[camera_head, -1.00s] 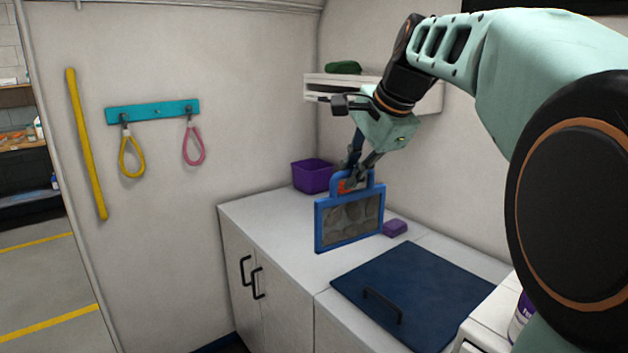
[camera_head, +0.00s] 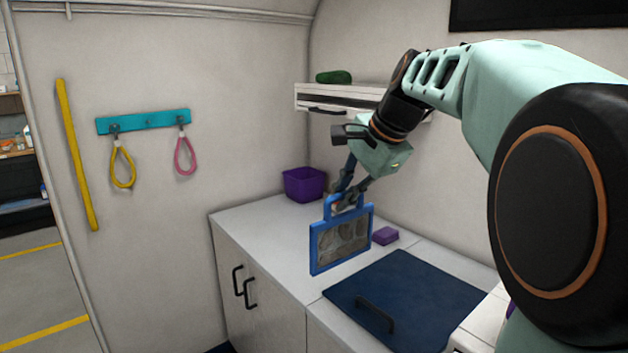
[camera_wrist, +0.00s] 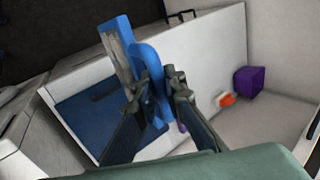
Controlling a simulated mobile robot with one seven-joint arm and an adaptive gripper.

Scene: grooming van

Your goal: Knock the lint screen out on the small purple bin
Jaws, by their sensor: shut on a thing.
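The lint screen (camera_head: 341,242) is a blue frame around a grey, fuzzy-looking panel, with a loop handle on top. My gripper (camera_head: 346,197) is shut on the handle, and the screen hangs roughly upright in front of the counter's back part. In the wrist view the screen (camera_wrist: 122,50) shows nearly edge-on, with its handle between my fingers (camera_wrist: 160,88). The small purple bin (camera_head: 304,184) stands in the back corner of the counter, behind and left of the screen, apart from it. The bin (camera_wrist: 250,80) also shows at the right in the wrist view.
A purple block (camera_head: 386,236) lies on the white counter (camera_head: 262,226), right of the screen. A small orange-and-white item (camera_wrist: 225,99) lies near the bin. A dark blue lid (camera_head: 405,295) covers the front right. A shelf (camera_head: 350,98) hangs above. Bare counter lies left of the screen.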

